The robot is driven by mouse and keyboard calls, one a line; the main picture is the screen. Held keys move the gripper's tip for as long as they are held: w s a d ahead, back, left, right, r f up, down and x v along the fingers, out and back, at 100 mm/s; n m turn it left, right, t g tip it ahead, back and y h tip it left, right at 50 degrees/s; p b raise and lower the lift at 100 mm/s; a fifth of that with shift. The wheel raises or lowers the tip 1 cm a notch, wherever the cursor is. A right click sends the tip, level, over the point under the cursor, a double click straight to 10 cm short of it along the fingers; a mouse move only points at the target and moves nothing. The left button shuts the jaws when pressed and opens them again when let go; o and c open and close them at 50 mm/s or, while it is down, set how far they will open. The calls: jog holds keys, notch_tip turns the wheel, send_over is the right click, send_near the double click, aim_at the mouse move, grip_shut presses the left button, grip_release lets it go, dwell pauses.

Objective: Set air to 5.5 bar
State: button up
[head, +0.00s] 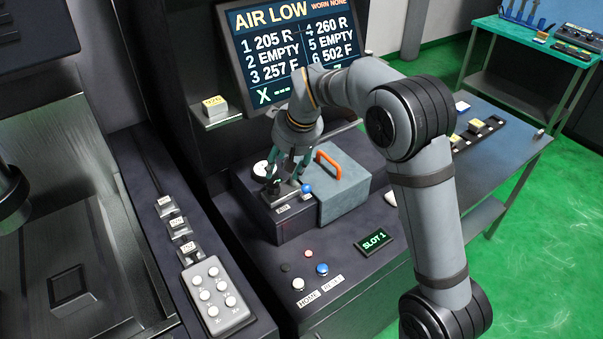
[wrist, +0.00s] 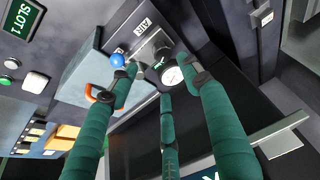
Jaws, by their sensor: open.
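The air unit (head: 283,195) is a small dark metal fitting on a dark block, with an AIR label (head: 281,209) on its front. It also shows in the wrist view (wrist: 150,45). A round white gauge (head: 262,169) stands at its left; in the wrist view the gauge (wrist: 173,76) lies between the fingers, its reading too small to tell. A blue ball (head: 306,188) sits at the fitting's right. My gripper (head: 284,180) is open, pointing down, its green fingers spread around the fitting. I cannot tell whether they touch it. The fingers partly hide the fitting.
The screen (head: 292,50) reads AIR LOW. A grey box with an orange handle (head: 328,165) stands close at the gripper's right. In front are buttons (head: 322,269) and a SLOT 1 display (head: 374,241). A keypad (head: 215,293) lies at the left.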

aim_at(274, 185)
jog(key=p+x, duration=0.1)
jog(key=x, duration=0.5)
jog(key=a+p+x, duration=0.1)
jog(key=x, duration=0.2)
jog(key=shift+s+r+p, duration=0.1)
jog(key=shift+s+p, duration=0.05)
jog(key=shift+p, duration=0.2)
jog(key=shift+w+f, duration=0.3)
jog(key=shift+f, duration=0.3)
jog(key=shift+c, duration=0.9)
jog(key=c, duration=0.9)
jog(key=shift+f+n+b, duration=0.1)
jog(key=shift+n+b, duration=0.3)
jog(key=shift+b, duration=0.3)
jog(key=shift+r, duration=0.25)
